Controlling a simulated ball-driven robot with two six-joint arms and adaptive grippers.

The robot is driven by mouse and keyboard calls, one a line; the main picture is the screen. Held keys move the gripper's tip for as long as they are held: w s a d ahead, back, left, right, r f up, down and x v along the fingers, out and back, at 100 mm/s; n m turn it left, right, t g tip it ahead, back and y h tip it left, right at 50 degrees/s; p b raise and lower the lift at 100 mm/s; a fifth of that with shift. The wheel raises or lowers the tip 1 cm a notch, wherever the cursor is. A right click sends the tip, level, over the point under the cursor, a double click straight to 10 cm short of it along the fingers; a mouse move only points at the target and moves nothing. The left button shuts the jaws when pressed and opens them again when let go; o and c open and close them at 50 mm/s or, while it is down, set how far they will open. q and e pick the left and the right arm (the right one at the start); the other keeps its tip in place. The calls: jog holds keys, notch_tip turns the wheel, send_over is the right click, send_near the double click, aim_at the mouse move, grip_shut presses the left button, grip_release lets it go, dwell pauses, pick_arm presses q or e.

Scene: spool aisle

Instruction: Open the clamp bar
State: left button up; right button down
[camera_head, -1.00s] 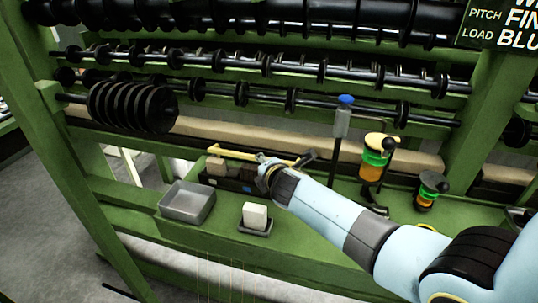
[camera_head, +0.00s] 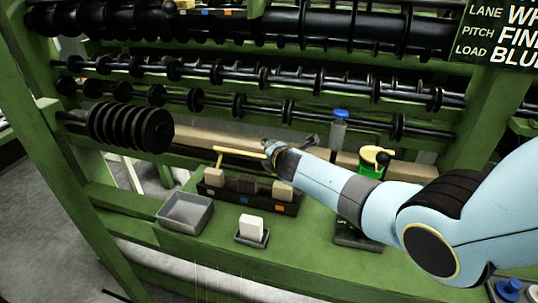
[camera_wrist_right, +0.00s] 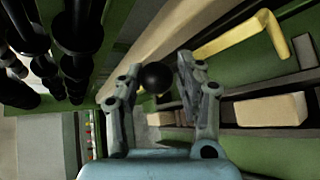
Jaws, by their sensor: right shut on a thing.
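The yellow clamp bar (camera_head: 240,153) runs left from my right gripper (camera_head: 270,150), raised above a black holder (camera_head: 243,200) with pale and dark blocks in it. Its far left end is bent downward. In the right wrist view the bar (camera_wrist_right: 228,38) crosses at upper right, with a pale block (camera_wrist_right: 270,110) below it. A black ball knob (camera_wrist_right: 155,76) sits between the fingers of my right gripper (camera_wrist_right: 170,75), which is shut on it. The join between knob and bar is hidden. My left gripper is not in view.
A grey tray (camera_head: 185,213) and a small dish with a white block (camera_head: 251,224) stand on the green shelf in front of the holder. A blue-capped bottle (camera_head: 340,128) and a yellow-topped green container (camera_head: 373,160) stand near my right arm. Black spools (camera_head: 130,127) hang at left.

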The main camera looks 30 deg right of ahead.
jog(key=shift+w+d+r, duration=0.35)
jog(key=shift+w+d, duration=0.2)
jog(key=shift+w, duration=0.2)
jog(key=shift+a, duration=0.1)
jog(key=c, duration=1)
grip_release()
jog(key=shift+o, duration=0.3)
jog(key=shift+a+f, duration=0.15)
jog(key=shift+s+f, duration=0.1)
jog(key=shift+s, duration=0.05)
